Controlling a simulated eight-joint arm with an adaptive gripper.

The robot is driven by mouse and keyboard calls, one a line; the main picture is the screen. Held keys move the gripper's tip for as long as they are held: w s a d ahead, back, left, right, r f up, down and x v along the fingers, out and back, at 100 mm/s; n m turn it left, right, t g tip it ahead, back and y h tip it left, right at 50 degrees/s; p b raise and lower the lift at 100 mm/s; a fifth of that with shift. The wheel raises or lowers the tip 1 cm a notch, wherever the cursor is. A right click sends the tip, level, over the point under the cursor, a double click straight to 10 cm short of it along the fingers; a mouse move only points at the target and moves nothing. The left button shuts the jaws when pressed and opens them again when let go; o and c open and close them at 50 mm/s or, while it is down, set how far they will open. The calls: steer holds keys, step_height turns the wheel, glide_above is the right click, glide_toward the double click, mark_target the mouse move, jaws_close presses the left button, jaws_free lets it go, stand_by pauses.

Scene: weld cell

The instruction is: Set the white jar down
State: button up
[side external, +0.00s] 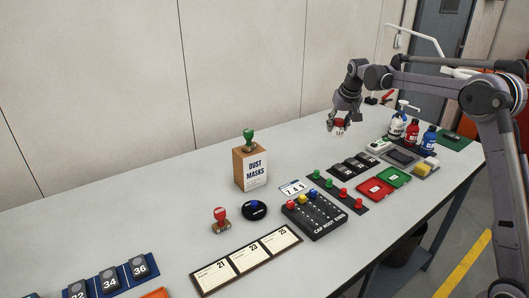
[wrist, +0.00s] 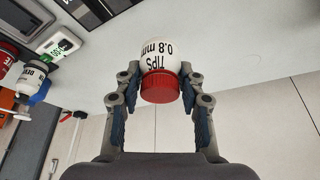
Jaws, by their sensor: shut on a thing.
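The white jar (wrist: 160,52) has a red lid and black print reading "TIPS 0.8 mm". In the wrist view it sits between the two fingers of my gripper (wrist: 158,90), which is shut on it around the lid and lower edge of the body. In the side external view my gripper (side external: 338,122) points down over the far part of the grey table, with the jar's red lid (side external: 340,121) showing between the fingers. The jar appears held above the table top; the exact gap cannot be told.
The grey table (side external: 190,200) has free room left of my gripper, along the wall. A dust masks box (side external: 257,169) with a green stamp stands mid-table. Bottles (side external: 412,133), a cap root ends block (side external: 315,215), red and green trays (side external: 376,189) and black blocks (side external: 353,165) fill the right side.

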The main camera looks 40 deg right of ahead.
mark_target(336, 120)
step_height(336, 120, up, 4)
steer(key=shift+f, duration=0.1)
steer(key=shift+w+a, duration=0.15)
steer(key=shift+a, duration=0.45)
steer(key=s+a+n+y, duration=0.25)
steer(key=a+n, duration=0.35)
steer(key=a, duration=1.5)
steer(key=s+a+n+y, duration=0.25)
steer(key=a+n, duration=0.35)
steer(key=a, duration=1.4)
steer(key=shift+h, duration=0.3)
steer(key=a+f, duration=1.1)
steer(key=a, duration=0.1)
steer(key=shift+w+a+f, duration=0.1)
steer(key=shift+f, duration=2.3)
steer(key=shift+f, duration=0.1)
